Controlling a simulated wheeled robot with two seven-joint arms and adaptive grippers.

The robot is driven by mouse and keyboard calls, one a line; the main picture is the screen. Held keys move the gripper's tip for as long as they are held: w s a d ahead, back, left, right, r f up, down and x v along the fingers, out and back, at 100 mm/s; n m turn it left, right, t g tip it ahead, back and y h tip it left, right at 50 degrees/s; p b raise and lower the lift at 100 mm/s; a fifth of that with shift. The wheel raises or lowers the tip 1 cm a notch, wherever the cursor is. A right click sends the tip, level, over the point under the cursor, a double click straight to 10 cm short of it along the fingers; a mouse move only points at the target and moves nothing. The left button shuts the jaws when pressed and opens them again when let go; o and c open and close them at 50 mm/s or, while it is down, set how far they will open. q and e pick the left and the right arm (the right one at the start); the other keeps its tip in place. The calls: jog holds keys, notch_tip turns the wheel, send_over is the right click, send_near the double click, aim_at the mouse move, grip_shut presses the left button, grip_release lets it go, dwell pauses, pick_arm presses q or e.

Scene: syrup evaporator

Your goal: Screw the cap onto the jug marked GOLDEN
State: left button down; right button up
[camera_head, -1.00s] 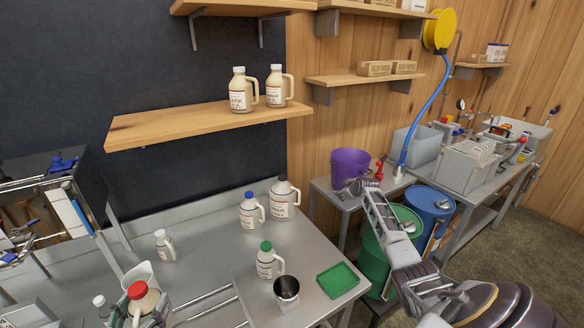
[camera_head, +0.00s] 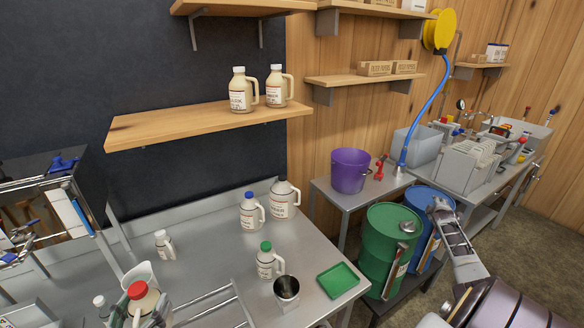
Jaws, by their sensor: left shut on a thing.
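A cream jug with a red cap (camera_head: 138,290) is at the bottom left in the head view. Dark parts of my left gripper (camera_head: 150,317) show around its body, shut on it; the picture's edge cuts off the lower part. I cannot tell how tightly the red cap sits. The labels are too small to read, so I cannot tell which says GOLDEN. My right gripper (camera_head: 438,205) is by the blue drum, its fingers unclear.
Two jugs stand on the shelf (camera_head: 190,122). A green drum (camera_head: 390,245), blue drum (camera_head: 428,205) and purple bucket (camera_head: 350,170) are to the right.

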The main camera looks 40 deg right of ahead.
jog(key=s+f+n+g, duration=0.1)
jog(key=s+f+n, duration=0.1)
jog(key=s+f, duration=0.55)
jog(key=s+a+f+m+g+y, duration=0.15)
jog(key=s+a+f, duration=0.25)
jog(key=a+f, duration=0.8)
jog(key=s+a+f+y, duration=0.3)
jog(key=a+f, duration=0.7)
jog(key=f, duration=0.4)
jog(key=s+a+f+g+y, duration=0.1)
jog(key=s+a+f, duration=0.3)
jog(key=a, duration=1.2)
jog(key=s+a+f+m+y, duration=0.1)
jog(key=s+a+f+y, duration=0.2)
jog(key=a+f, duration=0.6)
jog(key=s+a+f+g+y, duration=0.1)
jog(key=s+a+f, duration=0.3)
jog(key=a, duration=1.9)
notch_tip(320, 180, down, 4)
jog(key=shift+s+a+r+m+g+y, duration=0.25)
jog(key=shift+s+a+m+g+y, duration=0.1)
jog(key=shift+y, duration=0.4)
jog(key=shift+r, duration=0.15)
